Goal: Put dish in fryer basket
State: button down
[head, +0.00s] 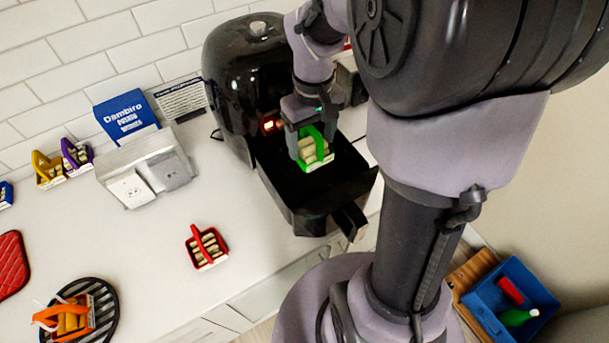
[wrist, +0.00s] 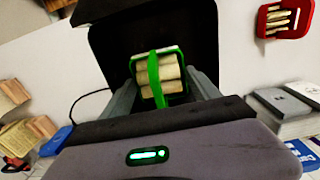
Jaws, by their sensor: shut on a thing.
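A small dish with a green frame and handle and pale sticks in it (head: 314,152) is between the fingers of my gripper (head: 310,135). My gripper is shut on it, and it also shows in the wrist view (wrist: 158,78). The black air fryer (head: 228,75) stands against the wall with its basket (head: 295,200) pulled out. The dish is over the open basket, near the fryer body. I cannot tell whether the dish touches the basket floor.
A red-handled dish (head: 206,247) sits on the counter left of the basket. An orange-handled dish (head: 70,316) is on a round black rack (head: 105,310). Yellow (head: 46,170) and purple (head: 76,155) dishes, an outlet box (head: 150,175) and a blue box (head: 127,115) stand farther left. A blue bin (head: 540,300) is lower right.

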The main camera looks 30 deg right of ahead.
notch_tip(320, 180, down, 10)
jog(key=b, duration=0.3)
jog(key=shift+b, duration=0.35)
jog(key=shift+w+f, duration=0.1)
jog(key=shift+f, duration=0.15)
jog(key=shift+c, duration=0.9)
grip_release()
notch_tip(320, 180, up, 12)
jog(key=p, duration=0.4)
jog(key=shift+r+p, duration=0.2)
jog(key=shift+p, duration=0.2)
jog(key=s+a+r+m+t+y, duration=0.1)
jog(key=s+a+r+m+t, duration=0.1)
jog(key=s+a, duration=0.4)
jog(key=s+a+r+m+t+y, duration=0.1)
jog(key=s+a+r+m+t, duration=0.1)
jog(key=s+a+r, duration=0.4)
jog(key=shift+s+a+r+m+t, duration=0.2)
jog(key=shift+a+r+m+t, duration=0.2)
jog(key=shift+a+r+t, duration=0.45)
